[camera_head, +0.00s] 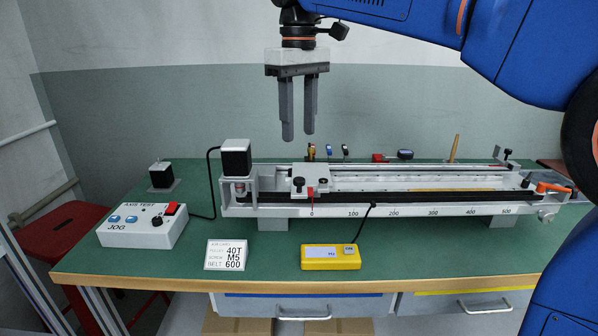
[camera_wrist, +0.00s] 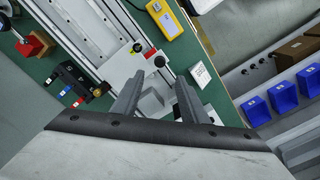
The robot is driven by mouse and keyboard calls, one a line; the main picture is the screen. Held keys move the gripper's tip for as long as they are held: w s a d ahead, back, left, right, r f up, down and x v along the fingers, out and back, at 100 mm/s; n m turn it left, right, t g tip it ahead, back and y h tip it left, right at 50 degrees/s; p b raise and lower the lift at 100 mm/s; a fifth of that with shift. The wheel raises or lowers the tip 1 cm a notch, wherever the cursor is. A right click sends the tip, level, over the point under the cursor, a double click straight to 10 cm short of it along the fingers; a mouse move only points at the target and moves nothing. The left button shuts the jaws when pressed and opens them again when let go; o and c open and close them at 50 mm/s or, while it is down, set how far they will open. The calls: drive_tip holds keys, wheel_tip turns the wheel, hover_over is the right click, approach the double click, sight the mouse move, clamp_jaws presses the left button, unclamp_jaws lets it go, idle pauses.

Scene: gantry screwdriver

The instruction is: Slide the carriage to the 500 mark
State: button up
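The carriage (camera_head: 311,180) is a light grey block with black knobs on the long rail (camera_head: 420,177). Its red pointer (camera_head: 311,192) stands at the 0 mark near the rail's left end. The 500 mark (camera_head: 506,211) is on the scale at the right end. My gripper (camera_head: 297,138) hangs above and slightly left of the carriage, pointing down. Its fingers are apart, with nothing between them. In the wrist view the gripper (camera_wrist: 160,88) is also open, and the carriage (camera_wrist: 125,66) lies beyond the fingertips, apart from them.
A black motor (camera_head: 235,158) stands at the rail's left end. An orange-handled lever (camera_head: 553,187) is at the right end. The JOG box (camera_head: 140,228), a label card (camera_head: 226,255) and a yellow device (camera_head: 331,257) lie in front. Small tools, including a wooden-handled one (camera_head: 455,148), stand behind the rail.

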sight(299, 179)
wheel_tip(299, 179, down, 11)
drive_tip(key=shift+f, duration=0.15)
idle(0.4)
clamp_jaws()
